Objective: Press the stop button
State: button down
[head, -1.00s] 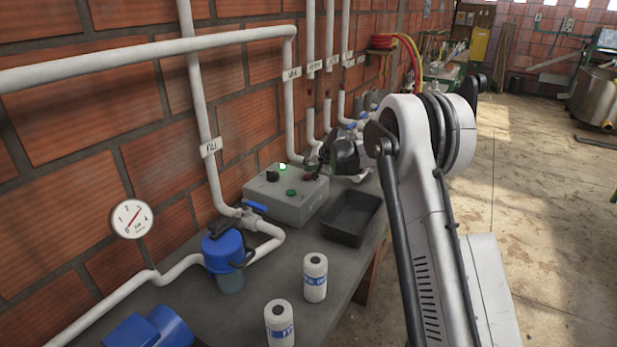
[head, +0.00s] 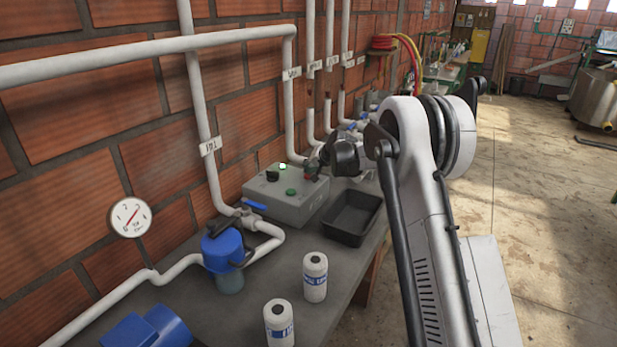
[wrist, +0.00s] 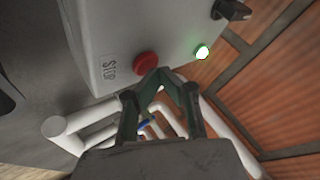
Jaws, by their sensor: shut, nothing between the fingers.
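The red stop button (wrist: 146,64) sits on the face of a grey control box (wrist: 100,30), beside a STOP label (wrist: 109,67). In the head view the grey box (head: 303,208) stands on the bench against the brick wall, with the red button (head: 309,177) partly behind my gripper. My gripper (wrist: 160,74) is shut and empty. Its fingertips appear right at the button's lower right edge in the wrist view; I cannot tell whether they touch it. In the head view my gripper (head: 319,168) is over the far right part of the box.
The box also carries a lit green lamp (wrist: 202,52), a black knob (wrist: 232,10) and a green button (head: 291,192). White pipes (head: 295,110) run behind it. A black tray (head: 352,220) lies to its right. A blue-lidded filter (head: 224,250) and two white cylinders stand nearer.

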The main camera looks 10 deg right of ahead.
jog(key=shift+f+b, duration=0.4)
jog(key=shift+f, duration=0.1)
dwell(0.3)
jog(key=shift+r, duration=0.95)
jog(key=shift+p, duration=0.3)
jog(key=shift+r+p, duration=0.8)
jog(key=shift+r, duration=1.7)
jog(key=shift+r, duration=0.1)
